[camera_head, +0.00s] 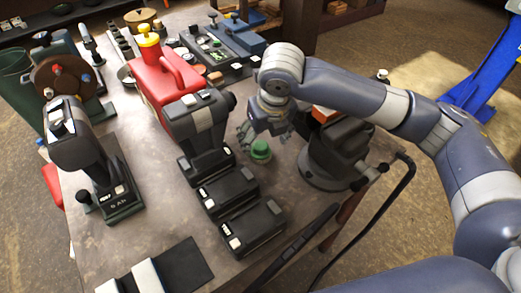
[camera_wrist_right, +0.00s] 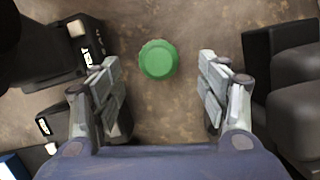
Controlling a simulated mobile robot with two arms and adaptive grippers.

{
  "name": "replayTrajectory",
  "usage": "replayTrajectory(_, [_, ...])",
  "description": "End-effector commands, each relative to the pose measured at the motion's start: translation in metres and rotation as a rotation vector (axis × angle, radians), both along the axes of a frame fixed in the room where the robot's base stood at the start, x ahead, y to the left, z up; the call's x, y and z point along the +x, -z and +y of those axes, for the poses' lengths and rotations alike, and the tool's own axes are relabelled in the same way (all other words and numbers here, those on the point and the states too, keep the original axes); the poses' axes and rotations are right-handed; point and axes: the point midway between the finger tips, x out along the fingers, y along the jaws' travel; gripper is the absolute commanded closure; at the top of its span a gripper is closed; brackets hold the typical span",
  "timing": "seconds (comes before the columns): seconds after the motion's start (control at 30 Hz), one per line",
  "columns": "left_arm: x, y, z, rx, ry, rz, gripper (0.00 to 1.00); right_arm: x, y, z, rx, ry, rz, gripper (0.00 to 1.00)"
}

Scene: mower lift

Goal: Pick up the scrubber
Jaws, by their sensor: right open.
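A small round green object with a ridged rim, which looks like the scrubber (camera_head: 261,150), stands on the worn table between the battery packs and the dark vise. In the right wrist view the scrubber (camera_wrist_right: 158,59) shows from above, between and slightly beyond the open fingers. My right gripper (camera_head: 265,127) is open and empty, pointing down above the table just behind the scrubber. It also shows in the right wrist view (camera_wrist_right: 160,85), one finger on each side. My left gripper is not in view.
A dark vise (camera_head: 335,155) stands close to the right of the scrubber. A cordless drill (camera_head: 202,130) and black battery packs (camera_head: 251,227) stand to the left and front. A red fuel can (camera_head: 160,78) is behind. The worn table (camera_head: 110,240) has bare patches at the front left.

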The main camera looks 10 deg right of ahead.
Motion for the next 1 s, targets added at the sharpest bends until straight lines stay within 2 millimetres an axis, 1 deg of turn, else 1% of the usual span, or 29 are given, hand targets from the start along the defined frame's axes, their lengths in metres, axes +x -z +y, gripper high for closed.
replayTrajectory(0.13, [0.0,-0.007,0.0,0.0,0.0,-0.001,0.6,0.005,0.014,0.002,-0.001,0.0,0.004,0.31])
replayTrajectory(0.23, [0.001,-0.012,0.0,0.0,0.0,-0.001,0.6,0.01,0.029,0.004,-0.001,0.001,0.004,0.31])
replayTrajectory(0.33, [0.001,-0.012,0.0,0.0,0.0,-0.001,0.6,0.013,0.042,0.005,0.001,0.0,0.002,0.31])
replayTrajectory(0.47, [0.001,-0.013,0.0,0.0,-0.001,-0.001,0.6,0.016,0.05,0.005,0.0,-0.001,0.0,0.31])
replayTrajectory(0.63, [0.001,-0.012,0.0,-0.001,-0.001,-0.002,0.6,0.016,0.05,0.005,0.001,-0.001,0.0,0.31])
replayTrajectory(0.67, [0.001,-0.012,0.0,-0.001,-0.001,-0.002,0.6,0.016,0.05,0.005,0.001,-0.001,0.0,0.34])
replayTrajectory(0.7, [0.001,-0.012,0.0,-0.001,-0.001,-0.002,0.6,0.016,0.05,0.005,0.001,-0.001,0.0,0.43])
replayTrajectory(0.77, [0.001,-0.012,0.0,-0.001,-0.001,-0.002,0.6,0.016,0.05,0.005,0.001,-0.001,0.0,0.56])
replayTrajectory(0.8, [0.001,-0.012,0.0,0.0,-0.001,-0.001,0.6,0.016,0.05,0.005,0.001,-0.001,0.0,0.65])
replayTrajectory(0.87, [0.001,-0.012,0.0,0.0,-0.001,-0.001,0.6,0.016,0.05,0.005,0.001,-0.001,0.0,0.78])
replayTrajectory(1.0, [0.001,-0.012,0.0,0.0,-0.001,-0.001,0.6,0.016,0.05,0.005,0.001,-0.001,-0.001,0.78])
